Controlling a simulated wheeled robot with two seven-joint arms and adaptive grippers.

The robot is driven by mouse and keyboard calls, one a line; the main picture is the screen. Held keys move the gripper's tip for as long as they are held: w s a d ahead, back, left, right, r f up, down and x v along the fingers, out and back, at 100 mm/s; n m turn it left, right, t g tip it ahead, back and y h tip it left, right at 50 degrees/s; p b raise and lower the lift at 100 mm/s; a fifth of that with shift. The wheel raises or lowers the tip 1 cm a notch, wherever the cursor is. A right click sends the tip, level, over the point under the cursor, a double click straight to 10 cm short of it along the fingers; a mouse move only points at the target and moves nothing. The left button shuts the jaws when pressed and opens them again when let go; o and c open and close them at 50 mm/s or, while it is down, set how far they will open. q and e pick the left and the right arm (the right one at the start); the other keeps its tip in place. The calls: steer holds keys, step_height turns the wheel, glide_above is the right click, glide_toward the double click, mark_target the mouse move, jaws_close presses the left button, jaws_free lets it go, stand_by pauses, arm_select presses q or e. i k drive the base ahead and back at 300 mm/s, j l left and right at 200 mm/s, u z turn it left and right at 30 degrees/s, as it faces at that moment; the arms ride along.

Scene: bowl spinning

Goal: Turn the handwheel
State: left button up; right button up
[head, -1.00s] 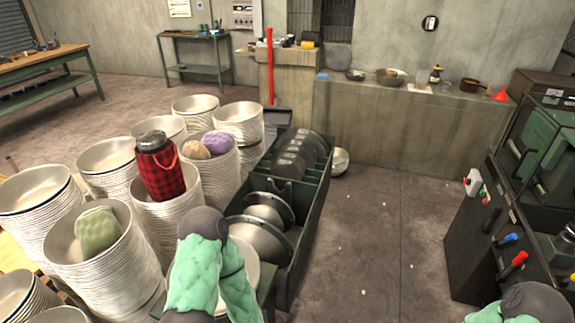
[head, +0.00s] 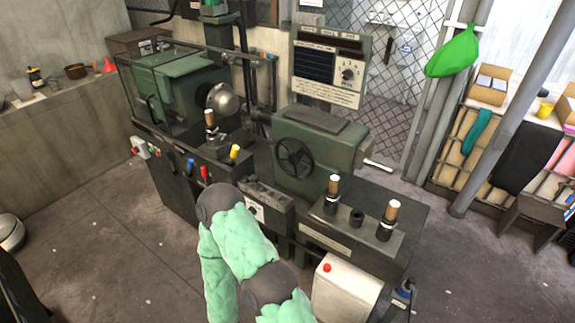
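The handwheel (head: 295,158) is a black spoked wheel on the front of a green housing (head: 322,140) on the right part of the machine. It is seen whole and nothing touches it. Mint-green padded links of my own arm with grey joints rise from the bottom centre, below the handwheel. Neither gripper shows, so I cannot see whether they are open or shut.
A white box with a red button (head: 345,287) stands at the front. Floor (head: 110,235) is clear at left.

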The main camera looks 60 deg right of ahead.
mark_target(293, 159)
steer(key=k+l+z, duration=0.2)
steer(key=k, duration=0.35)
steer(key=k+z, duration=0.25)
steer(key=k, duration=0.35)
steer(key=i+j+z, duration=0.1)
steer(key=z, duration=0.3)
steer(key=i+j+z, duration=0.15)
steer(key=z, duration=0.25)
steer(key=i+j+z, duration=0.1)
steer(key=j+z, duration=0.35)
steer(key=z, duration=0.3)
steer(key=i+j, duration=0.1)
steer(key=j, duration=0.6)
steer(key=i+j, duration=0.45)
steer(key=i+u, duration=0.25)
steer(key=i, duration=0.4)
